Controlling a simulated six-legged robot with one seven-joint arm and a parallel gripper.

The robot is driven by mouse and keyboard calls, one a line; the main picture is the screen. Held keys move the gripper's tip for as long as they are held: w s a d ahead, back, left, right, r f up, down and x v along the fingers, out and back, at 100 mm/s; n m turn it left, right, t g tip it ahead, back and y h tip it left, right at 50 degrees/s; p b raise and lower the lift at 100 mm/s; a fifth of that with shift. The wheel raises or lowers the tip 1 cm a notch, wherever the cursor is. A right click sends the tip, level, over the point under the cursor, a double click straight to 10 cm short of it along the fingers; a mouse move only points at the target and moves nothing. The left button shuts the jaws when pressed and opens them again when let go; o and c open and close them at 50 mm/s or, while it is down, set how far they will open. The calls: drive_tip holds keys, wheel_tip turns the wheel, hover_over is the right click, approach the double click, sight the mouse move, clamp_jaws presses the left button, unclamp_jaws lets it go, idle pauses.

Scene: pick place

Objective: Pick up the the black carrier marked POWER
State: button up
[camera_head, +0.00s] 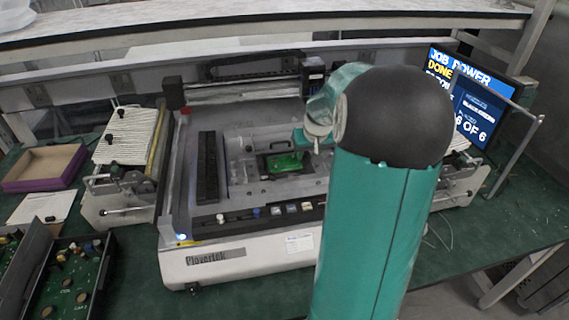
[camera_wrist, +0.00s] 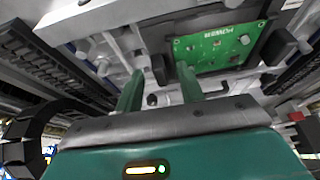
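A black carrier (camera_head: 262,166) holding a green circuit board (camera_head: 284,163) sits in the middle of the white machine's bed. White lettering on the board is too small to read surely. My gripper (camera_wrist: 160,80) shows two green fingers apart, with nothing clearly held between them. In the head view my arm hides most of the gripper, which is at the carrier's upper right. I cannot tell whether the fingers touch the carrier.
The machine (camera_head: 230,262) has raised side rails and a gantry (camera_head: 245,88) behind the bed. A black slotted strip (camera_head: 207,168) lies left of the carrier. A monitor (camera_head: 468,95) reads JOB POWER, DONE, 6 OF 6. A purple-edged box (camera_head: 45,167) and trays of boards (camera_head: 68,280) are left.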

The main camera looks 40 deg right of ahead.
clamp_jaws()
idle(0.3)
